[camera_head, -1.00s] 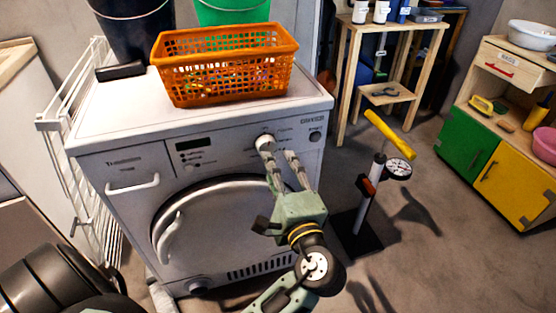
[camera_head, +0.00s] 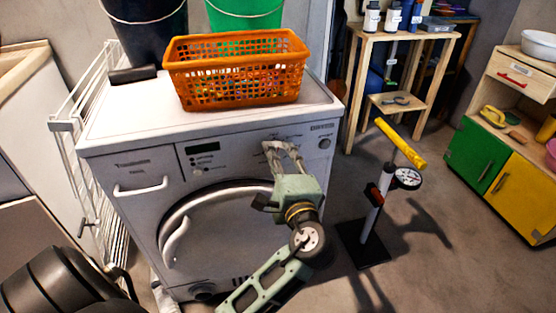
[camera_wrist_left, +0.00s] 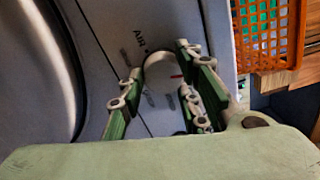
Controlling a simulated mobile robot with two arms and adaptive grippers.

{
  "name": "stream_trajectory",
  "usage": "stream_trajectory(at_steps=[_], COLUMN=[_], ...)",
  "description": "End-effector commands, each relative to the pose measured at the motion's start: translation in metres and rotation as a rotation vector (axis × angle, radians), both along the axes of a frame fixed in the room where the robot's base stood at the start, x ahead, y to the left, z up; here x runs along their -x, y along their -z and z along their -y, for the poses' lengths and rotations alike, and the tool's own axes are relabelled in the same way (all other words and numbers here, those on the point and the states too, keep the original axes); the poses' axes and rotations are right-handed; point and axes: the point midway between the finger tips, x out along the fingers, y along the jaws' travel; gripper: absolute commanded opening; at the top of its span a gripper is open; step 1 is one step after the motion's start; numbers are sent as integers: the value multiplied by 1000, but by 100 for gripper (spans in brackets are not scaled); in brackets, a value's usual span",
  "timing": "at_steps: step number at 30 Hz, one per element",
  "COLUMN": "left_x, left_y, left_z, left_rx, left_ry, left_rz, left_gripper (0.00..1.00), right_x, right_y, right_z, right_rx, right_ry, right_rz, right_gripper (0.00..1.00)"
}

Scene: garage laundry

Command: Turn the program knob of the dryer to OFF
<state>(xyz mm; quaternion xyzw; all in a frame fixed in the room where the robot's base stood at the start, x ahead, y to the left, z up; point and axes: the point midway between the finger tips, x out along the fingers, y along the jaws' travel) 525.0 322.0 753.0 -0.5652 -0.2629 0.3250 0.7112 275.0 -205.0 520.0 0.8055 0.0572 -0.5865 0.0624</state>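The dryer (camera_head: 130,165) is a white front-loader with its round door shut. Its program knob is mostly hidden behind my fingers in the head view. In the left wrist view the knob (camera_wrist_left: 159,68) is round and white with a red mark on its right side, and printed labels surround it. My left gripper (camera_head: 282,150) is at the panel, with its fingers apart on either side of the knob. The left wrist view shows the fingers (camera_wrist_left: 160,75) close around the knob; whether both touch it I cannot tell. My right gripper is not in view.
An orange basket (camera_head: 235,85) stands on the dryer top, with dark and green buckets behind. A floor pump (camera_head: 374,210) with a yellow handle stands right of the dryer. A white rack (camera_head: 85,135) is at its left.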

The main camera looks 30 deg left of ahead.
Motion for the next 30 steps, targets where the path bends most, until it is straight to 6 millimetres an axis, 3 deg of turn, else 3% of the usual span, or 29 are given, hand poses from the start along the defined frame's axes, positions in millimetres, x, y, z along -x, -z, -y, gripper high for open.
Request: stream_trajectory(at_steps=[7,18,27,28,30], left_x=[1,0,0,0,0], left_y=[5,9,10,10,10], left_z=[0,2,2,2,2], left_rx=[6,162,169,169,168], left_ry=[-2,-3,-3,-3,-3], left_rz=[-10,160,166,166,167], left_gripper=[5,5,5,33,39], right_x=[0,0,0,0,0], right_y=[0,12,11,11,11], right_z=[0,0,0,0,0], right_rx=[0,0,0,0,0], right_ry=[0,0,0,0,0], right_rz=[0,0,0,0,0], right_gripper=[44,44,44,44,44])
